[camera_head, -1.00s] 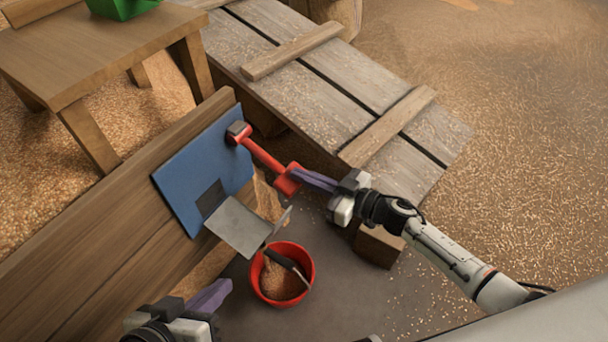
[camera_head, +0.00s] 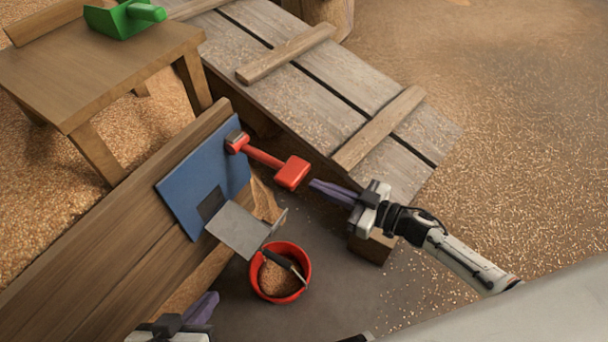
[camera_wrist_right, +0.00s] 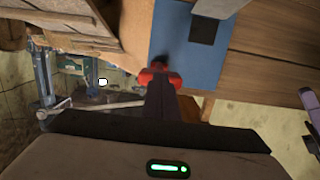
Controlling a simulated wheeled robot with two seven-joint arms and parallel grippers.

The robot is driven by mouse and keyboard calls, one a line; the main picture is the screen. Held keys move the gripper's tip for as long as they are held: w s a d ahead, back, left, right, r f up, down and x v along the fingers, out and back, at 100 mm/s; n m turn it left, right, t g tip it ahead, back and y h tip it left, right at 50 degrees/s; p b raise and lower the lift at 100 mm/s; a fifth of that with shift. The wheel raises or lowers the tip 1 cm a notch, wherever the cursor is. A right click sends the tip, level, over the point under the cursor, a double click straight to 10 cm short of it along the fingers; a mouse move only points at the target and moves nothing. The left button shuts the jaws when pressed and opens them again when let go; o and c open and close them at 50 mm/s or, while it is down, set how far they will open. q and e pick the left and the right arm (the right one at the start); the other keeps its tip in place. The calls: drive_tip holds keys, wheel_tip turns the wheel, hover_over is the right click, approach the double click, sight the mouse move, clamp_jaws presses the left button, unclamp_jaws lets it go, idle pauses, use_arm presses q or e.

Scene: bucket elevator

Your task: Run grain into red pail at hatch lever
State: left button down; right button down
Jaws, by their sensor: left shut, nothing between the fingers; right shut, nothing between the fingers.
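The red hatch lever (camera_head: 265,157) sticks out from a blue panel (camera_head: 190,190) on the wooden bin wall. A dark square opening (camera_head: 211,203) and a grey metal spout (camera_head: 240,232) are low on the panel. The red pail (camera_head: 254,283) stands on the floor under the spout, with grain (camera_head: 276,281) and a dark-and-light handle in it. My right gripper (camera_head: 314,185) is shut and empty, just right of the lever's end and apart from it. In the right wrist view the red lever (camera_wrist_right: 160,75) is ahead of the fingers. My left gripper (camera_head: 207,303) is shut, low at the left.
A wooden table (camera_head: 90,75) with a green scoop (camera_head: 125,18) stands at the upper left. A slatted wooden ramp (camera_head: 320,110) lies behind the lever. A wooden block (camera_head: 372,247) is below my right gripper. Loose grain (camera_head: 520,150) covers the right floor.

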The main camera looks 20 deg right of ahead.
drive_tip(key=v, duration=0.3)
drive_tip(key=f+v, duration=0.1)
drive_tip(key=shift+s+d, duration=0.3)
drive_tip(key=shift+d, duration=0.05)
drive_tip(key=shift+r, duration=0.1)
idle(0.4)
